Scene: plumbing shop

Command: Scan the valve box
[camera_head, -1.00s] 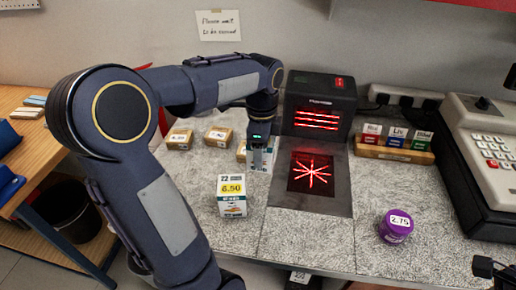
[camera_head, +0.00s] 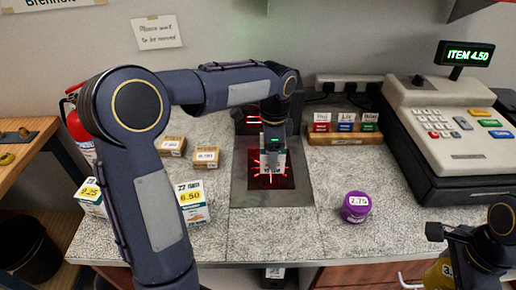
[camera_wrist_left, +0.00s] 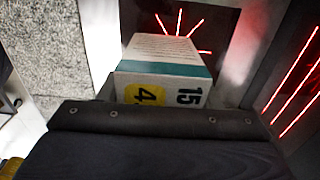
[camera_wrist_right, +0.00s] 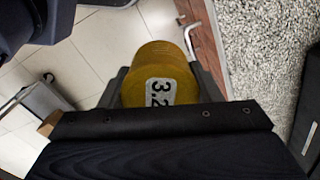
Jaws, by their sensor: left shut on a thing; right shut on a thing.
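My left gripper (camera_head: 272,160) is over the scanner's flat glass (camera_head: 258,181), where red beams glow. It is shut on a white and teal box (camera_wrist_left: 160,72), marked 15 with a yellow price patch starting with 4. In the head view the gripper mostly hides this box. The upright scanner part (camera_head: 240,122) is largely behind my left arm. My right gripper (camera_head: 446,262), at the lower right, is shut on a yellow roll (camera_wrist_right: 157,80) labelled 3.2, its last digits cut off.
A box marked 22 and 6.50 (camera_head: 192,203) and another yellow-labelled box (camera_head: 91,198) stand left on the counter. Small brown boxes (camera_head: 206,157) sit behind. A purple roll (camera_head: 356,206) lies right of the scanner. The till's display (camera_head: 468,55) reads ITEM 4.50.

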